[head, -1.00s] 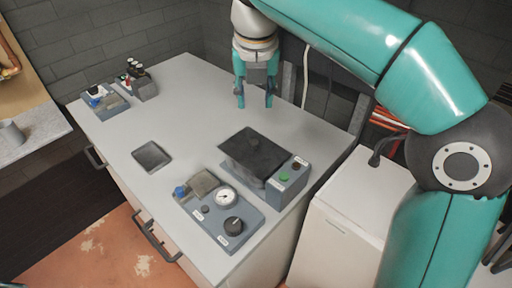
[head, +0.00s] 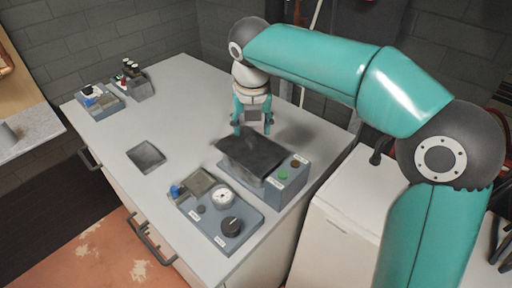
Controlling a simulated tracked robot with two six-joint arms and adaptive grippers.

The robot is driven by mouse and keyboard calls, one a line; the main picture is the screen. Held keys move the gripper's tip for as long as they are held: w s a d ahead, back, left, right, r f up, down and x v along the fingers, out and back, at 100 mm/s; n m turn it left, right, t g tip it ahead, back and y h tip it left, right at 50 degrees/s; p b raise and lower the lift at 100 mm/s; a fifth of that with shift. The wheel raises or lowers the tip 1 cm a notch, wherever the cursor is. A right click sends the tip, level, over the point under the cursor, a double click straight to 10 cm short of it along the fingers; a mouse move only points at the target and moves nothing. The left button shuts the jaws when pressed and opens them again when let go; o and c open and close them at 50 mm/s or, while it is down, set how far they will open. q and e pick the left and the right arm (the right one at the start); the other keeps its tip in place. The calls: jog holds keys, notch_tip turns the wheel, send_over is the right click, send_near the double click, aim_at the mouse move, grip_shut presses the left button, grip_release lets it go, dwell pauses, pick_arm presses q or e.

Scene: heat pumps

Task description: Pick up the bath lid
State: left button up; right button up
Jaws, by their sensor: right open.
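The bath lid (head: 252,152) is a dark, flat rectangular plate. It lies on top of the grey-blue bath unit (head: 286,183), which has a green button, at the right side of the bench. My right gripper (head: 253,129) is open and points down at the far edge of the lid. Its fingertips are close to that edge; I cannot tell whether they touch it. My left gripper is not in view.
A gauge unit (head: 240,238) with a dial and black knob stands in front of the bath. A dark square tray (head: 146,156) lies on the bench (head: 185,105) to the left. Small units with bottles (head: 136,79) stand at the far left. The bench middle is clear.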

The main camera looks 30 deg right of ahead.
aim_at(251, 138)
jog(key=x, duration=0.5)
jog(key=shift+a+f+b, duration=0.15)
jog(key=shift+b, duration=0.2)
grip_shut()
